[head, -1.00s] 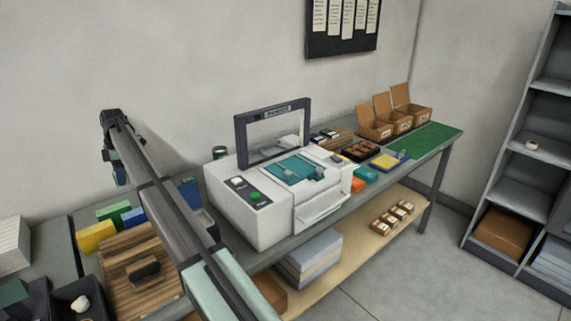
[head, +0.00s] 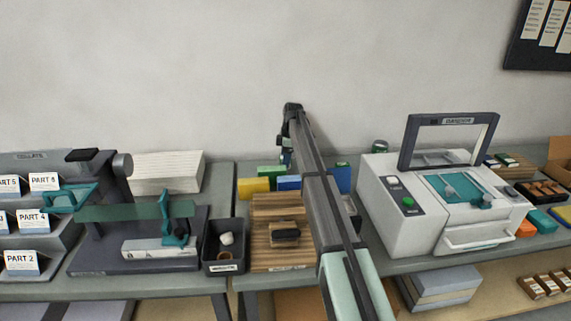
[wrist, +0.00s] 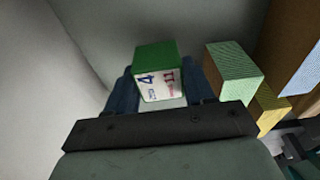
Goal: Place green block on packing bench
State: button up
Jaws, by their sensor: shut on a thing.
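A green block (wrist: 155,72) with a white label bearing dark and red print sits between the fingers of my gripper (wrist: 160,98) in the wrist view. The gripper is shut on it. In the head view my gripper (head: 286,157) hangs near the wall, over the back of the bench (head: 222,172); the held block is not clear there. A second green block (wrist: 235,75) stands right of the held one in the wrist view, apart from it. It may be the green block (head: 268,171) in the head view. I cannot tell which surface is the packing bench.
A yellow block (head: 254,185) and a blue block (head: 289,183) stand behind a wooden board (head: 268,208). A white machine (head: 400,235) with a raised frame stands right of my arm. A dark bin (head: 224,262) and a press-like device (head: 140,235) are to the left.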

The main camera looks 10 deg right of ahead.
jog(key=shift+f, duration=1.05)
jog(key=o, duration=1)
jog(key=shift+f, duration=0.1)
jog(key=r, duration=0.4)
jog(key=d+r, duration=0.1)
jog(key=r, duration=0.7)
jog(key=shift+d, duration=0.4)
